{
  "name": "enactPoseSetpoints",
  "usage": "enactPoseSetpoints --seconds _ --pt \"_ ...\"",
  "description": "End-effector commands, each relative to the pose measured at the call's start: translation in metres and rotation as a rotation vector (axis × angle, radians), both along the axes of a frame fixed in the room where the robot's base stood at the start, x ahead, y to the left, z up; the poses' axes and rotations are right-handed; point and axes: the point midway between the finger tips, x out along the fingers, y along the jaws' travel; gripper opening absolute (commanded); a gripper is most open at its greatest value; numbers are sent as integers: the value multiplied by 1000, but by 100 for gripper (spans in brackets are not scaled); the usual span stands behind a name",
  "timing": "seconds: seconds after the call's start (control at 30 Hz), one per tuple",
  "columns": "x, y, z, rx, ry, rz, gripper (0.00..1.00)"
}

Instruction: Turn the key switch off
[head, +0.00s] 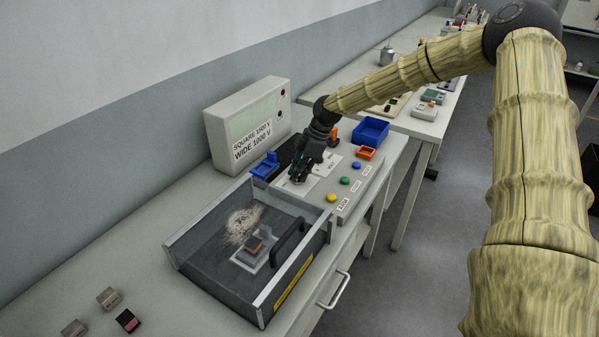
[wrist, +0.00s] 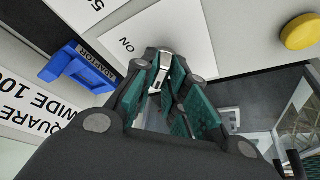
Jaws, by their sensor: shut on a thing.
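My gripper (head: 299,172) is over the control panel (head: 327,185) and points down at it. In the wrist view, the fingers of my gripper (wrist: 172,78) are closed around a small silver metal piece, which looks like the key of the key switch (wrist: 155,82). A white plate (wrist: 127,46) marked "ON" lies beside it. The fingers hide most of the switch, so its exact angle cannot be told. In the head view the key is hidden behind my gripper.
A clear-topped box (head: 181,262) with a black handle stands in front of the panel. Yellow (head: 332,198), green (head: 345,180) and blue (head: 356,165) buttons line the panel's right side. A blue adaptor holder (wrist: 62,66) and a grey display box (head: 222,122) stand nearby.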

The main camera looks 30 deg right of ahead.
Motion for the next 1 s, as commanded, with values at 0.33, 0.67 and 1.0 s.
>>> enactPoseSetpoints --seconds 0.33,0.67,1.0 --pt "-2 0 -3 -1 4 1 36" --pt "-1 -3 5 0 0 -1 36" --pt "-5 -22 50 0 -1 -1 36"
